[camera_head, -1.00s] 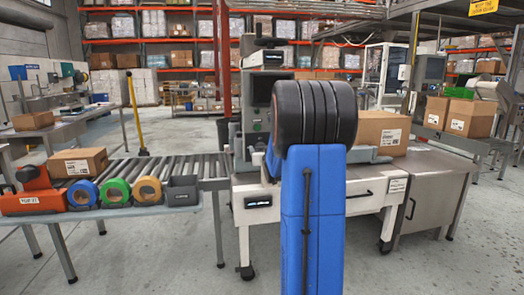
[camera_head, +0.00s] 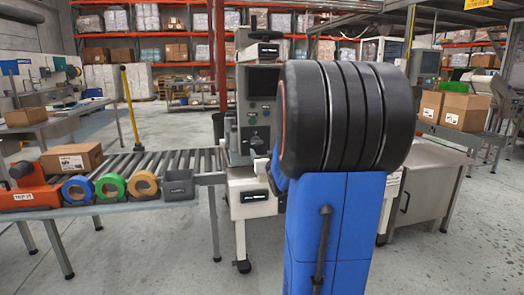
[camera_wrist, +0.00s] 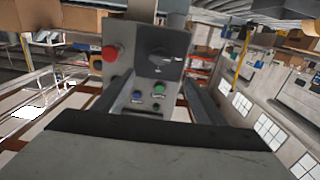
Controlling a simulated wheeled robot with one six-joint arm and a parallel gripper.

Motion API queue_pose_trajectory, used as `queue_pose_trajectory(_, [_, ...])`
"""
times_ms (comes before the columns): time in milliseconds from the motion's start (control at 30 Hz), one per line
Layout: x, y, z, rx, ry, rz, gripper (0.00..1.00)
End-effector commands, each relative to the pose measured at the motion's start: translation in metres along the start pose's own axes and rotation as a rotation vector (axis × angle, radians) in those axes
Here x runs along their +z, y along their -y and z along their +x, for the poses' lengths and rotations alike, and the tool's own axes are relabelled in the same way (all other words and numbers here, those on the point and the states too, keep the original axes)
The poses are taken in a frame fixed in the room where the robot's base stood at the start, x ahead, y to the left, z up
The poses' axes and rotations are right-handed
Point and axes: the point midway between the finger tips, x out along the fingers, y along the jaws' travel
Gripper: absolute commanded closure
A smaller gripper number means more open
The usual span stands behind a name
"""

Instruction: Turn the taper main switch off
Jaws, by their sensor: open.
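The taper's grey control column (camera_head: 241,100) stands at the end of the roller conveyor in the head view. Its panel carries a dark rotary main switch (camera_head: 256,141), with small buttons above it. In the wrist view the panel is close ahead. The dark switch knob (camera_wrist: 161,60) is near its middle, a red mushroom button (camera_wrist: 110,53) is to its left, and blue and green buttons (camera_wrist: 160,88) are below in the picture. My gripper (camera_wrist: 157,80) is open and empty, its fingers pointing toward the panel on either side of the buttons. My arm hides the gripper in the head view.
The roller conveyor (camera_head: 135,163) on the left carries a cardboard box (camera_head: 72,159), an orange tape dispenser (camera_head: 28,186) and several tape rolls. A steel cabinet (camera_head: 432,182) stands to the right of my arm. Open concrete floor lies in front.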

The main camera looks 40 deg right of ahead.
Motion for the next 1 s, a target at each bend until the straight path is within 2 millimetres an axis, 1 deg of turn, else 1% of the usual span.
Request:
queue_pose_trajectory(33, [-0.001,-0.001,-0.008,0.001,-0.001,-0.001,0.36])
queue_pose_trajectory(100, [0.0,-0.001,-0.017,0.002,-0.001,0.0,0.36])
queue_pose_trajectory(200, [-0.001,-0.001,-0.026,0.001,-0.001,-0.001,0.36])
queue_pose_trajectory(333, [0.0,0.0,-0.034,0.0,0.0,0.0,0.36])
queue_pose_trajectory(1000, [0.0,0.001,-0.036,0.0,0.002,0.0,0.36])
